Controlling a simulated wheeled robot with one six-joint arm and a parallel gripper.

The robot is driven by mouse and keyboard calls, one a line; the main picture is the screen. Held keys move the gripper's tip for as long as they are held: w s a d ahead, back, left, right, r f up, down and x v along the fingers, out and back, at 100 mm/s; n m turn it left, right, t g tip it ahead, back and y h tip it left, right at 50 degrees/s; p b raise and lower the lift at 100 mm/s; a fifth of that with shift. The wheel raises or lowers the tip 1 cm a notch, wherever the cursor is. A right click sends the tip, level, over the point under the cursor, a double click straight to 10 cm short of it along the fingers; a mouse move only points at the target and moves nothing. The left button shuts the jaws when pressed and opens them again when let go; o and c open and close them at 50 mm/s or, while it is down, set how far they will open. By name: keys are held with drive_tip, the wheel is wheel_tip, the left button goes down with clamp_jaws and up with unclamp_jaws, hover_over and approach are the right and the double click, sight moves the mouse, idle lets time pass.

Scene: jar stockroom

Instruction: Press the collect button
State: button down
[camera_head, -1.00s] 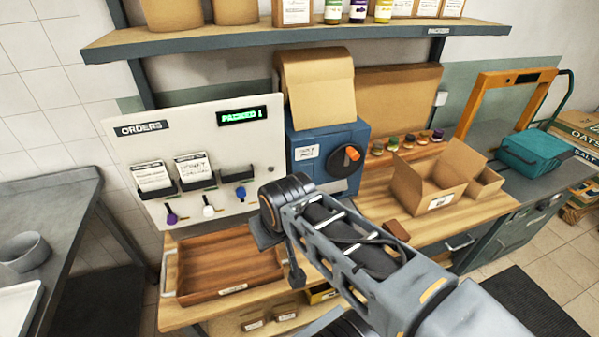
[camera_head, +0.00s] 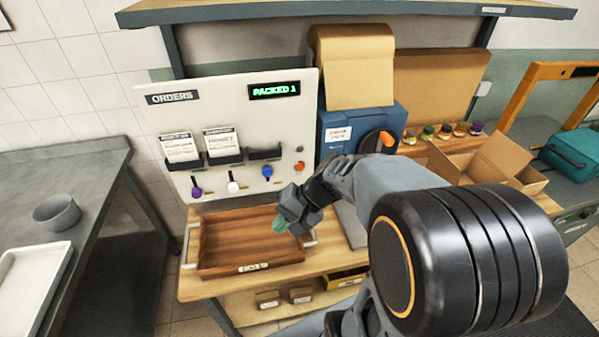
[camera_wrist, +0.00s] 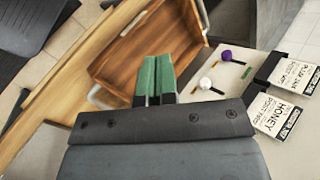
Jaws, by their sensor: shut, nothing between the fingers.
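The orders board (camera_head: 228,108) stands behind the bench, with a lit "PACKED 1" display (camera_head: 275,90). Near its right edge are a small orange button (camera_head: 299,166) and a small grey round part above it; I cannot read a label naming either as the collect button. Purple (camera_head: 196,191), white (camera_head: 232,186) and blue (camera_head: 267,172) knobs hang under the card slots. My gripper (camera_head: 278,226) is shut and empty, in front of the board's lower right and above the tray. In the wrist view its green fingers (camera_wrist: 156,62) lie together; the orange button is out of that view.
A wooden tray (camera_head: 252,267) sits on the bench below the board; it also shows in the wrist view (camera_wrist: 97,62). A blue machine (camera_head: 345,118) with an orange-marked dial stands right of the board. A grey side table (camera_head: 97,170) is at the left.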

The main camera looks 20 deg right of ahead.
sight(300, 166)
drive_tip(key=w+d+f+m+t+b, duration=0.1)
drive_tip(key=w+d+f+m+t, duration=0.3)
drive_tip(key=w+d+m+t, duration=0.2)
drive_tip(key=w+d+f+m+t+y+b, duration=0.1)
drive_tip(key=w+d+f+m+t, duration=0.3)
drive_tip(key=w+d+m+t, duration=0.2)
drive_tip(key=shift+d+m+b, duration=0.3)
drive_tip(key=shift+d+m, duration=0.3)
drive_tip(key=shift+d, duration=0.15)
drive_tip(key=shift+r, duration=0.1)
drive_tip(key=shift+w+d, duration=0.25)
drive_tip(key=shift+w, duration=1.15)
drive_tip(key=shift+w+d, duration=0.3)
drive_tip(key=shift+w, duration=1.15)
drive_tip(key=shift+w+d, duration=0.25)
drive_tip(key=shift+w, duration=1.15)
drive_tip(key=shift+w+d+b, duration=0.2)
drive_tip(key=shift+w+b, duration=0.65)
drive_tip(key=shift+b, duration=0.05)
drive_tip(key=shift+s, duration=0.25)
drive_tip(key=shift+s+a, duration=0.15)
drive_tip(key=shift+s, duration=0.45)
